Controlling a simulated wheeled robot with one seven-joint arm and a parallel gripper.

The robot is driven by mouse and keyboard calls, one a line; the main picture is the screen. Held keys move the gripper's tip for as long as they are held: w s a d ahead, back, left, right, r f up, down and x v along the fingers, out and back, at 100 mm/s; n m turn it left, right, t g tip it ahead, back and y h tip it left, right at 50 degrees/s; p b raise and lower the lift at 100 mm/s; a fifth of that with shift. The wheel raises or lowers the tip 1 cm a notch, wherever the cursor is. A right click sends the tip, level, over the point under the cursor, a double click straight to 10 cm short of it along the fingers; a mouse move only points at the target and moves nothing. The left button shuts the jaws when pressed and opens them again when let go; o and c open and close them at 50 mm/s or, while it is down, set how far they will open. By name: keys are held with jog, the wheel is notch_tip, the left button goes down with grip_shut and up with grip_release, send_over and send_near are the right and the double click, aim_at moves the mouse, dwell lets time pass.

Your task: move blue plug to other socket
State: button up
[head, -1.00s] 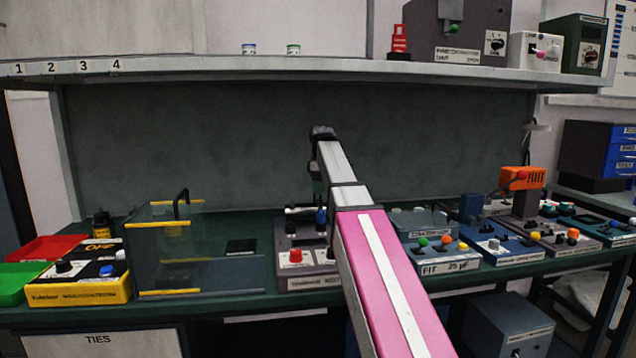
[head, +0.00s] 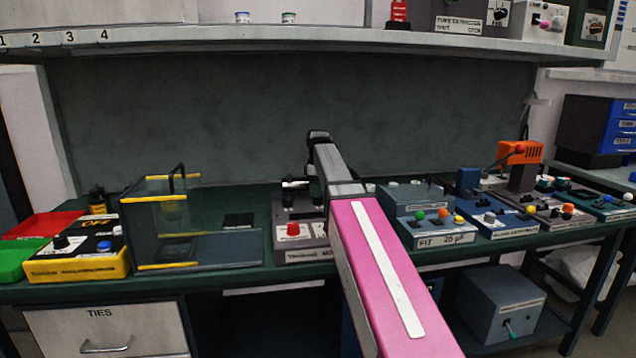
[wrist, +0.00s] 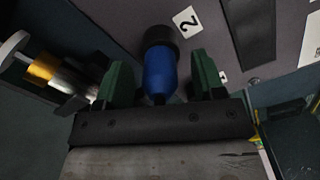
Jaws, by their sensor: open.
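The blue plug (wrist: 159,76) shows in the wrist view, with a black collar at its far end. It stands at the panel of a grey unit (wrist: 120,18), beside a label with the number 2 (wrist: 186,22). How deep it sits is hidden. My gripper (wrist: 161,64) is open, with one green finger on each side of the plug and small gaps visible. In the head view the grey unit (head: 303,257) with a red button stands on the bench. My arm hides the plug there. I cannot make out the other socket.
A metal, gold and white cylindrical part (wrist: 65,75) lies close to the left finger. In the head view a clear-walled box (head: 190,250) stands left of the unit, and a blue-grey box (head: 440,237) stands to its right. A shelf (head: 300,35) runs above the bench.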

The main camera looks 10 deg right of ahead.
jog(key=shift+f, duration=0.1)
grip_shut()
dwell(0.3)
jog(key=shift+r, duration=0.7)
dwell(0.7)
jog(key=shift+r, duration=2.05)
